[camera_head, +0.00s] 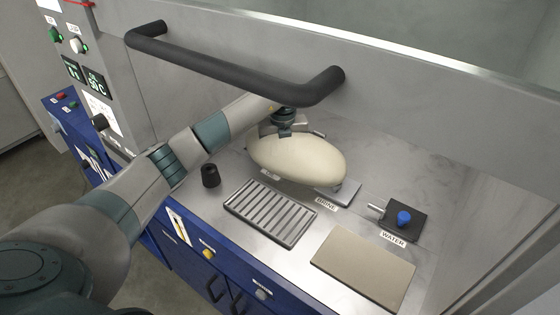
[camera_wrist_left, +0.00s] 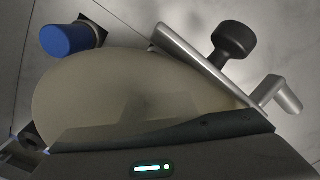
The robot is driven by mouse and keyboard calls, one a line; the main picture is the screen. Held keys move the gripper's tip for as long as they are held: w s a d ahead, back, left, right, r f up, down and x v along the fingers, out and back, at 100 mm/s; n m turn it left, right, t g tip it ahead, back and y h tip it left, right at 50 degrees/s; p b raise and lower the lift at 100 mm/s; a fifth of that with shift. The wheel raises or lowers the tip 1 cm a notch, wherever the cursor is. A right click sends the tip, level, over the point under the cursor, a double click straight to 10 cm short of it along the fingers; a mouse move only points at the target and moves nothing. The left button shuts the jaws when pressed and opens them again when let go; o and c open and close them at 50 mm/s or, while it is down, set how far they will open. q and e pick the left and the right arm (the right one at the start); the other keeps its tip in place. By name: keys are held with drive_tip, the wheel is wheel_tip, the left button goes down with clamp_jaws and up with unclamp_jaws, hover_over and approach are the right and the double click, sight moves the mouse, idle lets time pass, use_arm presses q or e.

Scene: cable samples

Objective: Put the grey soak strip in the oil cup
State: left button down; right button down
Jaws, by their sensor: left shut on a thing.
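My left gripper (camera_head: 285,130) reaches over the bench and is shut on a large cream oval body (camera_head: 297,158). The oval hangs below the jaws, and in the left wrist view it also fills the middle (camera_wrist_left: 120,95). I see no separate thin grey strip. A small black cup-like piece (camera_head: 210,176) stands left of the ribbed tray. I cannot tell whether it is the oil cup, and I can read no oil label. The oval hides part of the bench behind it. My right gripper is not in view.
A ribbed metal tray (camera_head: 270,212) and a tan plate (camera_head: 364,266) lie on the bench. A blue knob (camera_head: 403,217) sits at the WATER label; a BRINE label (camera_head: 326,204) is near the oval. A black handle bar (camera_head: 236,70) crosses above my arm.

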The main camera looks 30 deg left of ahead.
use_arm(q)
drive_tip(key=shift+d+r, duration=0.1)
drive_tip(key=shift+f, duration=0.25)
drive_tip(key=c, duration=1.7)
unclamp_jaws()
drive_tip(key=shift+c, duration=0.2)
drive_tip(key=shift+s, duration=0.1)
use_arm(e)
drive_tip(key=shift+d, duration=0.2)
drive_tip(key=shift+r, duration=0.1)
